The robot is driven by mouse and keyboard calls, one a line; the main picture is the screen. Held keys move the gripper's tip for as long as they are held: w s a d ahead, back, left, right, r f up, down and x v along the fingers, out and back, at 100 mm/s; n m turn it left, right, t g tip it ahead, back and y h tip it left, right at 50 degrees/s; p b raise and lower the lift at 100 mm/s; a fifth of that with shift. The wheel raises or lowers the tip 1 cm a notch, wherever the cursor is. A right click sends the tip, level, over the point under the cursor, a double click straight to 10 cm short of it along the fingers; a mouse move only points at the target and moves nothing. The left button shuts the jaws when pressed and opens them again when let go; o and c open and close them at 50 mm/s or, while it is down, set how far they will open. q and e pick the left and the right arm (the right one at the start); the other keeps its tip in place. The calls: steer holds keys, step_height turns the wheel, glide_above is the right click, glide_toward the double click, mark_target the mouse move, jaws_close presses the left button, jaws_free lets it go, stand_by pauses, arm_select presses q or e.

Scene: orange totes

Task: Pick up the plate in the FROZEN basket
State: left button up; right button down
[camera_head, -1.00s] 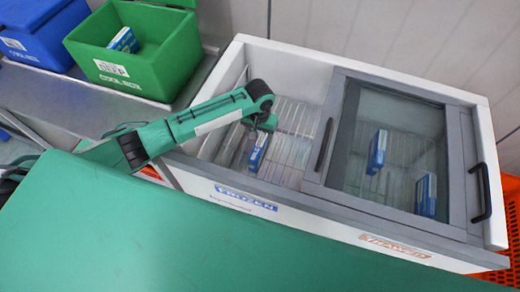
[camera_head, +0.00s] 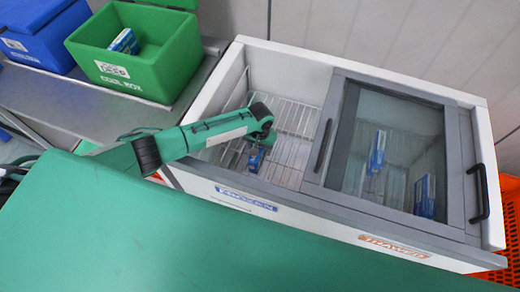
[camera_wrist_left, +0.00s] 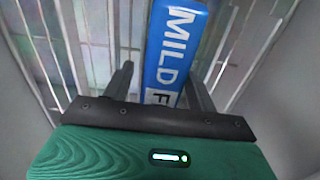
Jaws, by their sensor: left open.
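The FROZEN basket (camera_head: 286,165) is the open left half of a white chest with a wire rack inside. A blue and white box (camera_head: 256,160) stands in it near the front wall; no plate shape shows. My left gripper (camera_head: 259,141) reaches down into the basket over this box and partly hides it. In the left wrist view the box (camera_wrist_left: 172,48), lettered "MILD", lies between the two open fingers of my left gripper (camera_wrist_left: 163,80), closer to the right one. I cannot tell whether they touch it. My right gripper is not in view.
A sliding glass lid (camera_head: 397,130) with a black handle covers the right half, labelled THAWED, with more blue boxes under it. A green cool box (camera_head: 140,85) and a blue one (camera_head: 45,45) stand on the bench at left. The chest walls close in around my gripper.

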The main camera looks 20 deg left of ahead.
arm_select(q)
jaws_close()
steer(key=shift+r, duration=0.2)
